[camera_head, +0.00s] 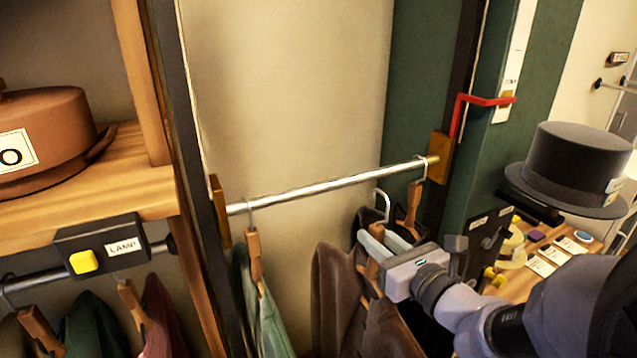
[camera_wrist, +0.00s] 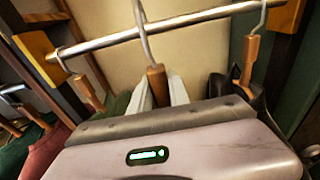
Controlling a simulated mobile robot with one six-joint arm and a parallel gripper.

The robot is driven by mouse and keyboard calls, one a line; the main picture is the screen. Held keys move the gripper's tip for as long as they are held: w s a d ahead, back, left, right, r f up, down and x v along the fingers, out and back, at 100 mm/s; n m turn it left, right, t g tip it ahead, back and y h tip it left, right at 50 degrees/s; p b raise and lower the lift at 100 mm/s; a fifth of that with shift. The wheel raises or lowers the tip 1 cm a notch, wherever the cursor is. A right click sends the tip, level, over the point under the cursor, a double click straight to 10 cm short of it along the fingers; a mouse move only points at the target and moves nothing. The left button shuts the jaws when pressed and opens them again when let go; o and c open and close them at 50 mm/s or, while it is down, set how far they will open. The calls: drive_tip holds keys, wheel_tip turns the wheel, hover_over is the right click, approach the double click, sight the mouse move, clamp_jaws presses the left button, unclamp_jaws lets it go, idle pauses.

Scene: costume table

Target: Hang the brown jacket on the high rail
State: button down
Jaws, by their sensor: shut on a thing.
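The brown jacket (camera_head: 338,290) hangs from a wooden hanger (camera_head: 374,270) with a pale metal hook (camera_head: 386,205). My gripper (camera_head: 380,238) is shut on the hanger's wooden neck, which shows upright between the fingers in the wrist view (camera_wrist: 157,85). The high rail (camera_head: 320,187) is a silver bar running between two brass-coloured brackets. In the head view the hook's top appears just below the rail.
A green garment (camera_head: 266,310) hangs at the rail's left end. A dark garment (camera_head: 367,222) on another wooden hanger (camera_head: 414,204) hangs at its right end, close to my gripper. A red bracket (camera_head: 480,101) and a top hat (camera_head: 575,165) are to the right. The rail's middle is clear.

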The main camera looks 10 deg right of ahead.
drive_tip(key=shift+w+a+r+p, duration=0.15)
drive_tip(key=shift+w+p, duration=0.35)
drive_tip(key=shift+p, duration=0.1)
drive_tip(key=shift+w+a, duration=0.15)
drive_tip(key=shift+w, duration=0.25)
drive_tip(key=shift+r+p+x, duration=0.2)
drive_tip(key=shift+p+x, duration=0.15)
drive_tip(key=shift+x, duration=2.1)
drive_tip(key=shift+r+p+x, duration=0.2)
drive_tip(key=shift+p+x, duration=0.15)
drive_tip(key=shift+x, duration=2.1)
drive_tip(key=shift+w+f, duration=0.2)
drive_tip(key=shift+f, duration=0.15)
drive_tip(key=shift+f+b, duration=0.65)
drive_tip(key=shift+b, duration=0.2)
drive_tip(key=c, duration=1.2)
unclamp_jaws()
drive_tip(key=shift+s, duration=0.1)
drive_tip(key=shift+o, duration=0.2)
